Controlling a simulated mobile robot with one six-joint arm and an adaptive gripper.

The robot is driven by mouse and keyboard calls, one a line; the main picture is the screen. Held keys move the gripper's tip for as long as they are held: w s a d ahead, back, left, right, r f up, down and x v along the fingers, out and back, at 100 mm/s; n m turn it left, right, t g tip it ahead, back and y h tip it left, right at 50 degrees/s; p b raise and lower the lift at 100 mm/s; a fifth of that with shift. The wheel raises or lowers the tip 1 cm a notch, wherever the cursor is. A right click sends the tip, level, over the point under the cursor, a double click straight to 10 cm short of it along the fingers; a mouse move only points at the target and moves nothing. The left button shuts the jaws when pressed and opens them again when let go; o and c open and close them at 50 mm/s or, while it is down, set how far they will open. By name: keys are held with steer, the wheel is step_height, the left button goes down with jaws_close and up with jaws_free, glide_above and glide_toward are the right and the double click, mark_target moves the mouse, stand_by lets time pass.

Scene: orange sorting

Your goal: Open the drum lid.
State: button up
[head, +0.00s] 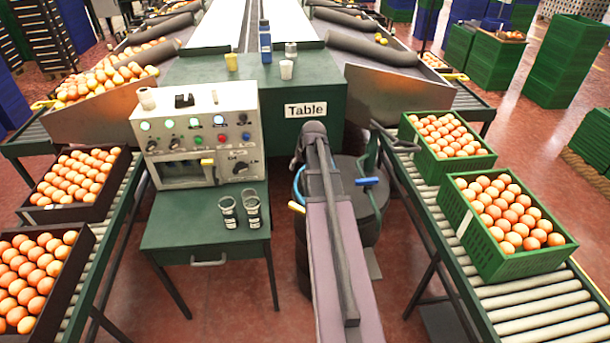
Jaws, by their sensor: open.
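The dark drum (372,222) stands on the floor in the middle, in front of the green table. Its dark round top (352,172) shows on the right of my arm and looks level. A blue handle (366,181) lies over the top's right part, and a yellow-tipped handle (297,207) sticks out at the left. A blue curved strip shows at the drum's left edge. My arm reaches from the bottom of the head view over the drum and covers its middle. My gripper cannot be made out; it seems hidden behind the arm's far end.
A control panel (200,135) and a small green table (185,225) with two glasses (252,208) stand left of the drum. A roller conveyor (500,295) with green orange crates (520,275) runs close on the right. Another conveyor with dark trays is at far left.

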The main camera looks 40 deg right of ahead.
steer(key=shift+m, duration=0.3)
steer(key=d, duration=0.5)
steer(key=shift+s+r, duration=0.3)
steer(key=shift+r, duration=0.05)
steer(key=shift+f, duration=0.15)
steer(key=b+x, duration=0.8)
steer(key=x, duration=0.1)
steer(key=b+x, duration=0.4)
steer(key=shift+w+d+f, duration=0.1)
steer(key=shift+w+d, duration=0.15)
steer(key=shift+w, duration=0.1)
